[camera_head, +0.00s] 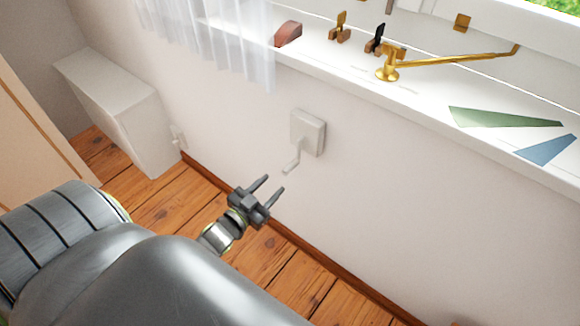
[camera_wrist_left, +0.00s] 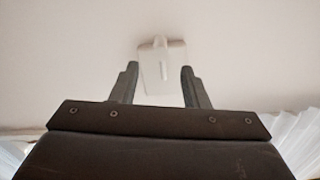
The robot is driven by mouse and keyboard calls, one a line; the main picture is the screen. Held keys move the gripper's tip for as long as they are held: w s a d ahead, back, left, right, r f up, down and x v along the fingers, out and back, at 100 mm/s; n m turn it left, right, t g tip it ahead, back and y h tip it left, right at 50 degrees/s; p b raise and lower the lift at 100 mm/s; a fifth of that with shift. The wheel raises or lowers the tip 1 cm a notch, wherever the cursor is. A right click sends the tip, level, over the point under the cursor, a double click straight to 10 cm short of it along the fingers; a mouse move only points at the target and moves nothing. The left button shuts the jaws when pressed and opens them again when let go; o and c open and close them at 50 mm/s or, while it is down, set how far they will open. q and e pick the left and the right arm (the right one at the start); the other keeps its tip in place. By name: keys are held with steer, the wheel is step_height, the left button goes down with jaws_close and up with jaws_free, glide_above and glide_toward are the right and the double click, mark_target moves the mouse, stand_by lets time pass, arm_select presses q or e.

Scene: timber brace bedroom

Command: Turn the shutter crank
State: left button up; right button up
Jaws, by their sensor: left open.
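The shutter crank is a white box (camera_head: 308,132) on the wall below the window sill, with a small crank handle (camera_head: 291,161) hanging down at its lower left. My left gripper (camera_head: 267,186) is open and empty, a little below and left of the handle and apart from it. In the left wrist view the box (camera_wrist_left: 176,88) shows beyond and between the two open fingers (camera_wrist_left: 158,79), with the pale handle (camera_wrist_left: 164,66) in front of it. My right gripper is in neither view.
The white window sill (camera_head: 430,110) above holds a brass stay (camera_head: 450,59), small brass and dark fittings, a brown object (camera_head: 288,33), and green (camera_head: 505,118) and blue (camera_head: 546,150) flat pieces. A sheer curtain (camera_head: 215,40) hangs left. A white radiator-like box (camera_head: 120,110) stands at the left wall.

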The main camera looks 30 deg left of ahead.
mark_target(297, 161)
arm_select(q)
steer(key=w, duration=0.9)
steer(key=shift+w+d, duration=0.1)
steer(key=shift+d, duration=0.25)
jaws_close()
